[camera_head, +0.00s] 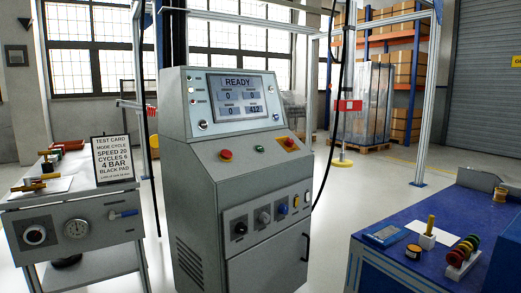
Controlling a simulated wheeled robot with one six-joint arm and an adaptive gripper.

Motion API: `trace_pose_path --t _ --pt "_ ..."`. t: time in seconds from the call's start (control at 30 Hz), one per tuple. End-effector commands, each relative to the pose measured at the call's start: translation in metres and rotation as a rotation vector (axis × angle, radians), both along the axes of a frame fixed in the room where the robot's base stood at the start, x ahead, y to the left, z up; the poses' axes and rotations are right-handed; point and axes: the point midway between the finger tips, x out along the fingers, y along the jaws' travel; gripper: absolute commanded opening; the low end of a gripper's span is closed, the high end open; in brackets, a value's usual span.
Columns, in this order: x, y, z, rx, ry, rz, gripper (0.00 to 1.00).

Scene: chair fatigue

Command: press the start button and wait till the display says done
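The grey control console (220,200) stands in the middle of the view. Its display (238,97) reads READY at the top, with numbers in boxes below, one of them 412. My gripper is not in view, and nothing covers the buttons.
A lower console panel holds several knobs, including a blue one (283,208). A bench on the left bears a test card (112,161) reading speed 20, cycles 6, 4 bar, black pad. A blue table (420,245) with small parts stands at right. A cable hangs right of the console.

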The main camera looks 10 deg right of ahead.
Motion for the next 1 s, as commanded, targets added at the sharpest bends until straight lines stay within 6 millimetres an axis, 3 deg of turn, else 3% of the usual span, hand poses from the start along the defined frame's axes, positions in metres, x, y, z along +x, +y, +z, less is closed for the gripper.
trace_pose_path --t 0.03,0.23,1.0 --pt "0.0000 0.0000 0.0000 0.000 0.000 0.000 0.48" --pt "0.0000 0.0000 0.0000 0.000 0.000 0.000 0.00" --pt "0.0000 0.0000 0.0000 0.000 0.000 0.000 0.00"
